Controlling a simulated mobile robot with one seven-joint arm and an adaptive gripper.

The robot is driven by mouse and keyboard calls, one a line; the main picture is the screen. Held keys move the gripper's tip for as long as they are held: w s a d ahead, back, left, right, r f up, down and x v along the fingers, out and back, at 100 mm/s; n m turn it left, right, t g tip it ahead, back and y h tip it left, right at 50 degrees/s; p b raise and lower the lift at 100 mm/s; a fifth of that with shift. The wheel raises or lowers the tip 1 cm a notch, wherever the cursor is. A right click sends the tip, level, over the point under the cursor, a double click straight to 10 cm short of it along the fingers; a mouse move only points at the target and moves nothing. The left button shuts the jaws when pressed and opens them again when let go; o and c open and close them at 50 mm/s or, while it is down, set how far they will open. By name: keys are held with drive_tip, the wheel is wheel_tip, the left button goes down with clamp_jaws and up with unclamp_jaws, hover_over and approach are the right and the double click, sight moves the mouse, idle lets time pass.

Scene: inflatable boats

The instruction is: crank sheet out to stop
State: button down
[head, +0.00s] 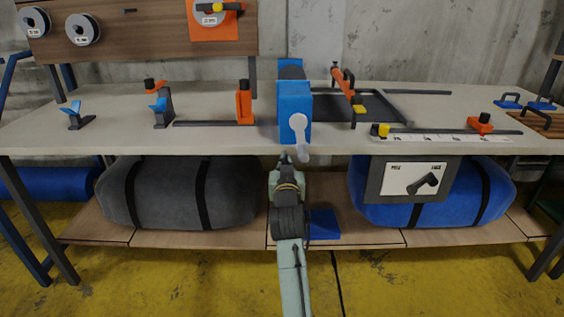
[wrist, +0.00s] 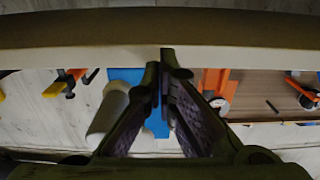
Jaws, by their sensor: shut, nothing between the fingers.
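A blue box-shaped unit (head: 294,103) stands at the front edge of the workbench, with a strip of blue sheet (head: 290,69) behind it. A pale grey crank (head: 299,126) on its front face hangs down past the bench edge. My gripper (head: 284,158) is shut and empty, just below the bench edge, left of the crank's lower end. In the wrist view the fingertips (wrist: 164,58) meet, and a pale rounded part (wrist: 108,110), apparently the crank, lies left of them with blue behind. I cannot tell whether the gripper touches the crank.
The workbench (head: 215,99) carries orange and blue clamps, a dark tray (head: 388,106) and a ruler strip (head: 450,137). A grey panel with a black lever (head: 376,190) hangs under the front edge. Grey (head: 180,191) and blue (head: 465,192) rolls lie on the lower shelf.

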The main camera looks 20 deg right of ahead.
sight(304, 158)
drive_tip(key=shift+s+d+r+p, duration=0.5)
drive_tip(key=shift+s+d+r, duration=0.1)
drive_tip(key=shift+d+r, duration=0.15)
drive_tip(key=shift+s+d+r+p, duration=0.45)
drive_tip(key=shift+s+d+r, duration=0.15)
drive_tip(key=shift+d, duration=0.25)
drive_tip(key=shift+d+r+p, duration=0.3)
drive_tip(key=shift+p, duration=0.1)
drive_tip(key=c, duration=2.4)
unclamp_jaws()
drive_tip(key=shift+c, duration=0.4)
unclamp_jaws()
drive_tip(key=v, duration=0.9)
